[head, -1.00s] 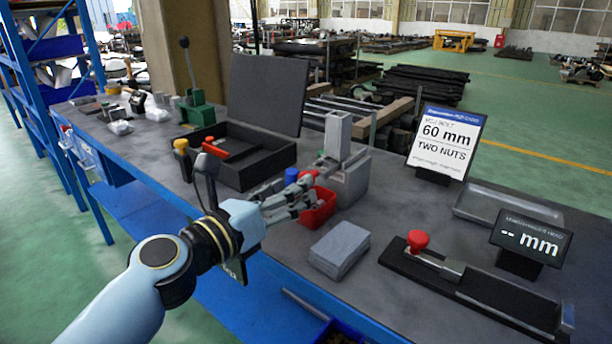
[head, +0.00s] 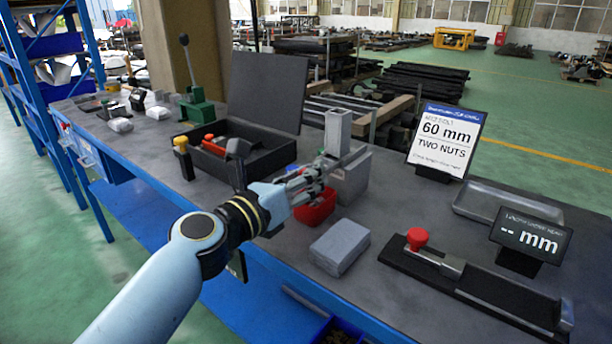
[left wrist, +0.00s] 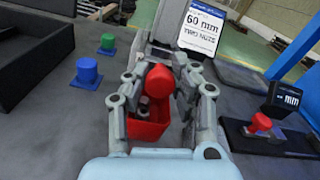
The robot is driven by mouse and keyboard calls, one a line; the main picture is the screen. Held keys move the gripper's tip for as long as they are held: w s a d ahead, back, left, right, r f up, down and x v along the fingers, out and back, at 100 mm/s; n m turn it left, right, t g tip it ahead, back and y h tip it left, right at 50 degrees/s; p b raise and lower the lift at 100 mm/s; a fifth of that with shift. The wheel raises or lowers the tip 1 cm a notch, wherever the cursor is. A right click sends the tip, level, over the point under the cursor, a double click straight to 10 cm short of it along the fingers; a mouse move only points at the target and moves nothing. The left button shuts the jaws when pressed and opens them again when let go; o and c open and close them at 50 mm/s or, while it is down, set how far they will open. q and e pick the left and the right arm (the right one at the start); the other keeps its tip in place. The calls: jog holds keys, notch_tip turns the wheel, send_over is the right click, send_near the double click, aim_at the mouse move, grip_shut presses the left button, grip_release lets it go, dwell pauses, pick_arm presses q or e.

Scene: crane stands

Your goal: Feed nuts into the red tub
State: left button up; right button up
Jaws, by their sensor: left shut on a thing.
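The red tub (head: 316,208) stands on the bench at the foot of the grey nut feeder (head: 352,182). It also shows in the left wrist view (left wrist: 146,131), beyond and between my fingers, with something small and grey inside that I cannot make out. My left gripper (head: 326,168) is above the tub, against the feeder's front. In the left wrist view its fingers (left wrist: 161,77) are closed around a red knob (left wrist: 160,82) in front of the feeder. In the head view the fingers hide this knob. My right gripper is not in view.
A sign (head: 446,140) reads 60 mm, two nuts. A grey block (head: 340,247) lies in front of the feeder. A length gauge with a red knob (head: 417,238) and an empty-looking tray (head: 510,206) are at right. Blue (left wrist: 87,70) and green (left wrist: 107,42) buttons stand left.

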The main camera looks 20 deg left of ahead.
pick_arm(q)
grip_shut()
jog(key=x, duration=0.4)
jog(key=shift+w, duration=0.25)
jog(key=o, duration=1)
grip_release()
jog(key=shift+d, duration=0.1)
jog(key=shift+s, duration=0.1)
jog(key=shift+s+f, duration=0.1)
jog(key=shift+s, duration=0.2)
jog(key=v, duration=1.1)
jog(key=shift+a, duration=0.2)
